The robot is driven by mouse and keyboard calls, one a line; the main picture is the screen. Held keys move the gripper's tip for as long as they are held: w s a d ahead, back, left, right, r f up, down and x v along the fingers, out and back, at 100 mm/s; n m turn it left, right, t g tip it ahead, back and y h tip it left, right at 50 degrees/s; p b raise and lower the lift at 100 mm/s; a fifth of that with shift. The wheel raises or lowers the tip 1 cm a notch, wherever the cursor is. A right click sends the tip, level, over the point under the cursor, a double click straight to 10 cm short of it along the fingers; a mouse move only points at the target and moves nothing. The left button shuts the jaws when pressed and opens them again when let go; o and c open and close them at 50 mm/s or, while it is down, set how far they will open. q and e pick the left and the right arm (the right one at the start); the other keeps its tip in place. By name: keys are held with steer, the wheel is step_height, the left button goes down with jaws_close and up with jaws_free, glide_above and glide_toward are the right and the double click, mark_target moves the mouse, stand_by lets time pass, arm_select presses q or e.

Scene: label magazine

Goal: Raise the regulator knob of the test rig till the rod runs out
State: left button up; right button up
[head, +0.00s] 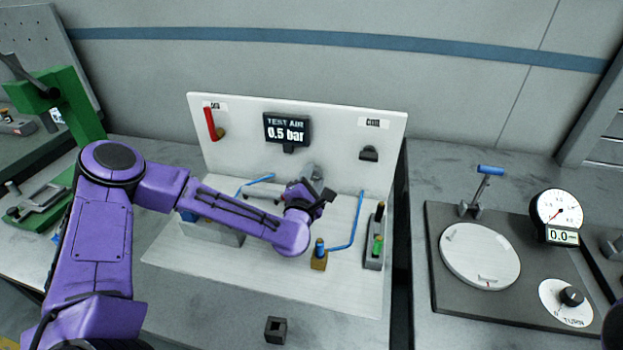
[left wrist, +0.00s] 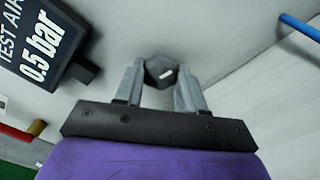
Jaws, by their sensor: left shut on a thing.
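The test rig has a white upright panel (head: 240,130) and a white base plate. Its display (head: 287,129) reads "TEST AIR 0.5 bar". The regulator knob (left wrist: 160,71) is dark, many-sided and has a white mark. My left gripper (head: 318,188) is at the panel below the display, and in the left wrist view (left wrist: 160,88) its two fingers are shut on the knob from both sides. In the head view the gripper and wrist mostly hide the knob. I cannot clearly make out the rod. My right gripper is not in view.
A red lever (head: 210,124) is at the panel's upper left. On the base stand a brass block with a blue top (head: 319,256) and a grey holder with green and black parts (head: 374,250). A dial gauge (head: 557,212) and a turntable (head: 480,256) stand right.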

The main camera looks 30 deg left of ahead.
arm_select(q)
steer(key=o, duration=1)
steer(key=shift+o, duration=0.2)
steer(key=b+v, duration=0.3)
steer(key=v, duration=0.7)
steer(key=shift+f, duration=0.1)
steer(key=shift+s, duration=0.3)
